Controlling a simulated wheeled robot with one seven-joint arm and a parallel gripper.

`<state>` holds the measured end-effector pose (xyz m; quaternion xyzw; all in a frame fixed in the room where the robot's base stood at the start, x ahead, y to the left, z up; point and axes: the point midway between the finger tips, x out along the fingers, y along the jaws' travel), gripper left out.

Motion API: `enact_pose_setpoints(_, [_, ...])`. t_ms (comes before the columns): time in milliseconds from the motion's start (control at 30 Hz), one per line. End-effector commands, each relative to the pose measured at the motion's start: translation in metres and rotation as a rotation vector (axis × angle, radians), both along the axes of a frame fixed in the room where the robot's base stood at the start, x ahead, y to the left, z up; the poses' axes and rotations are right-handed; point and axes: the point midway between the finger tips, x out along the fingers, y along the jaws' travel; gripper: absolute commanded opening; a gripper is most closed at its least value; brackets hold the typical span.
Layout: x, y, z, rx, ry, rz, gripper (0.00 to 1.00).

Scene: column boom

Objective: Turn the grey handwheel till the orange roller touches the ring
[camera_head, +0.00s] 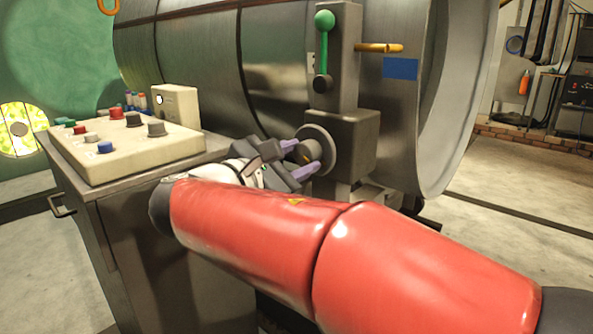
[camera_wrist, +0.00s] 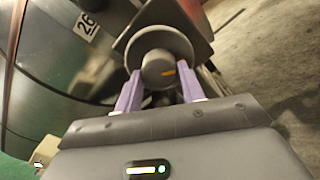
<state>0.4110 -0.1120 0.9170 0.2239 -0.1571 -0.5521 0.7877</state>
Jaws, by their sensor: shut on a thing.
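The grey handwheel (camera_head: 324,138) is a round disc with a smaller hub on the grey box below the column. The orange roller (camera_head: 378,47) is a short rod sticking out right from the column, in front of the big metal ring (camera_head: 284,62). I cannot tell whether they touch.
A green-knobbed lever (camera_head: 324,45) stands on the column above the handwheel. A control cabinet with a button panel (camera_head: 130,148) stands close on the left, beside my arm. A blue patch (camera_head: 400,68) is on the ring. Open floor (camera_head: 520,185) lies to the right.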

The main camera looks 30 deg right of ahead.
Motion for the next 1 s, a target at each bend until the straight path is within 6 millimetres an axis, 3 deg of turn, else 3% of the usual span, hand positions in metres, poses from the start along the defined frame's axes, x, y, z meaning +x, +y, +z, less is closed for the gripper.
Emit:
enact_pose_setpoints(600, [0.0011, 0.0001, -0.0048, 0.201, -0.551, -0.002, 0.16])
enact_pose_setpoints(1000, [0.0017, 0.0004, -0.0014, 0.299, -0.821, -0.001, 0.16])
